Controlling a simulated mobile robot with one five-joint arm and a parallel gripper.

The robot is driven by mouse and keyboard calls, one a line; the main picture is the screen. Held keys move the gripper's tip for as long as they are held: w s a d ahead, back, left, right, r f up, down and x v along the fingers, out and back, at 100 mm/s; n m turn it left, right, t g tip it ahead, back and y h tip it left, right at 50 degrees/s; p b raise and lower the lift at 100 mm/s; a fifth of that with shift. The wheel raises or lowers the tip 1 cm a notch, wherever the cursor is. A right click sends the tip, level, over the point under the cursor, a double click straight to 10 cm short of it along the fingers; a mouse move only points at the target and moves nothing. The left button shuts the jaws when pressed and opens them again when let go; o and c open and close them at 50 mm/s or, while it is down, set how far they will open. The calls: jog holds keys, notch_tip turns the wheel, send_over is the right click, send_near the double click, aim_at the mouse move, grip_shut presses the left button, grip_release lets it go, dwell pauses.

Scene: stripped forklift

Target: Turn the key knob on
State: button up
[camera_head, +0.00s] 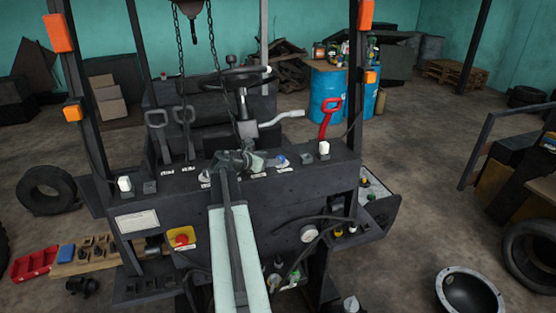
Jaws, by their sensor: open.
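The forklift's dark control panel (300,186) crosses the middle of the head view. A small blue knob (281,161) sits on its top, just right of my gripper. I cannot tell for sure whether this is the key knob. My gripper (258,161) is over the panel top, open, at the end of my pale arm. It is close to the blue knob, but I cannot tell whether they touch. My gripper and arm hide part of the panel top and its labels.
A white knob (324,148) and a red lever (330,115) stand right of the blue knob. Another white knob (124,184) is at the panel's left. A red button (181,239) is on the front. The steering wheel (232,75) and white-handled lever (282,117) rise behind.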

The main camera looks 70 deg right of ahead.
aim_at(278, 157)
jog(key=b+x, duration=0.1)
jog(key=x, duration=0.5)
jog(key=shift+b, duration=0.4)
jog(key=shift+a, duration=0.1)
grip_shut()
jog(key=shift+w+m+g+y, duration=0.15)
jog(key=shift+m+g+y, duration=0.25)
jog(key=shift+m+g, duration=0.2)
jog(key=shift+g, duration=0.3)
grip_release()
